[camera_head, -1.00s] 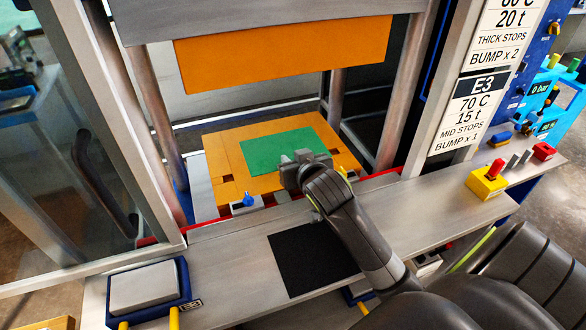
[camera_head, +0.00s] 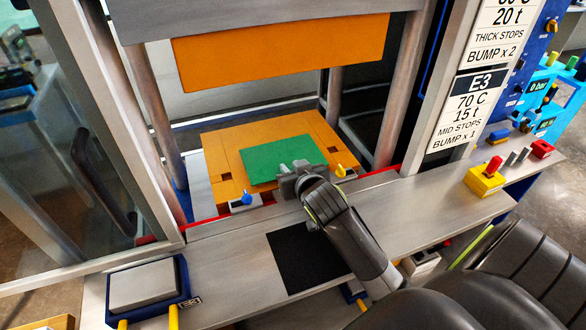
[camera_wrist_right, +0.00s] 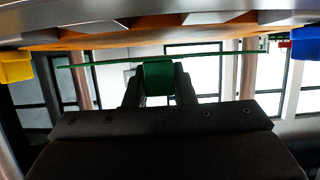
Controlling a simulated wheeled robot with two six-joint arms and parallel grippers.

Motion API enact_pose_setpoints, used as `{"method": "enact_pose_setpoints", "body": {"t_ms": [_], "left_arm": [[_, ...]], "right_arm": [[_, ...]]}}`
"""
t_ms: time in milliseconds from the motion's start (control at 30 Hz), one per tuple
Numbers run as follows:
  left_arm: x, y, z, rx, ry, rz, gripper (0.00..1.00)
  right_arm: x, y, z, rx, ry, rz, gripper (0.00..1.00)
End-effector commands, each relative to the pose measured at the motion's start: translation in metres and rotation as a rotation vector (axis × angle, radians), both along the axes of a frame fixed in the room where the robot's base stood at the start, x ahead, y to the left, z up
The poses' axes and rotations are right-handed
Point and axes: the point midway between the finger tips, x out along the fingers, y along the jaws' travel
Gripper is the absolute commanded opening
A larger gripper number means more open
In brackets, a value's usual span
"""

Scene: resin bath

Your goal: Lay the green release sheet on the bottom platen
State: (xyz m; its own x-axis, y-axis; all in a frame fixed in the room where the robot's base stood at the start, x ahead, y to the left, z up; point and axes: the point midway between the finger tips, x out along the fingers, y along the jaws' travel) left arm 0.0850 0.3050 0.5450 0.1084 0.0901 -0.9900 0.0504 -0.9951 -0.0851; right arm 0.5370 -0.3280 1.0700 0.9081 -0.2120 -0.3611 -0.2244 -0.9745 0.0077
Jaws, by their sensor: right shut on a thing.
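The green release sheet (camera_head: 278,160) is a flat rectangle over the orange bottom platen (camera_head: 225,165) inside the press. My right gripper (camera_head: 300,180) is shut on the sheet's front edge. In the right wrist view, the sheet (camera_wrist_right: 105,63) shows edge-on as a thin green line, with a green part (camera_wrist_right: 158,76) between the right fingers (camera_wrist_right: 157,85). That view appears upside down, with the platen (camera_wrist_right: 140,38) at the top and a narrow gap between it and much of the sheet. My left gripper is not in view.
An orange upper platen (camera_head: 285,52) hangs above, with open space between. Small blue (camera_head: 247,198) and yellow (camera_head: 341,170) knobs stand at the platen's front edge. A black mat (camera_head: 300,262) lies on the front shelf. A glass door (camera_head: 75,140) stands at the left.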

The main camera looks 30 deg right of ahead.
Motion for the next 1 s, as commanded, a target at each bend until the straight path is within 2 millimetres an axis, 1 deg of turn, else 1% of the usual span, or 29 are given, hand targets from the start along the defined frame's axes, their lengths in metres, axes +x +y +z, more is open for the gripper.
{"method": "enact_pose_setpoints", "body": {"t_ms": [33,67,200,233,500,567,667,733,1000], "left_arm": [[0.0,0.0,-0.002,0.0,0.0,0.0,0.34],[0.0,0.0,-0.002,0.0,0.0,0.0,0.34],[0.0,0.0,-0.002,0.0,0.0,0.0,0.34],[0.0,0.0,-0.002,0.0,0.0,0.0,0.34],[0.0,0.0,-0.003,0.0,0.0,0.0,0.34],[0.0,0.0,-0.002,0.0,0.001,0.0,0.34],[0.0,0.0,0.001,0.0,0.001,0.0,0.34],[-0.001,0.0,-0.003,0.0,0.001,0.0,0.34],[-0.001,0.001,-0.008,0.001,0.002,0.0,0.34]], "right_arm": [[-0.003,-0.001,-0.013,0.013,0.026,-0.006,0.0],[-0.004,-0.001,-0.014,0.015,0.028,-0.008,0.24],[-0.004,0.0,-0.016,0.018,0.033,-0.008,0.43],[-0.004,-0.001,-0.016,0.018,0.033,-0.009,0.45],[-0.004,0.0,-0.017,0.023,0.034,-0.008,0.45],[-0.004,0.0,-0.014,0.024,0.032,-0.009,0.45],[-0.004,0.0,-0.002,0.021,0.031,-0.008,0.45],[-0.012,0.002,-0.002,0.02,0.031,-0.008,0.45],[-0.052,0.012,0.02,0.014,0.021,-0.006,0.45]]}}
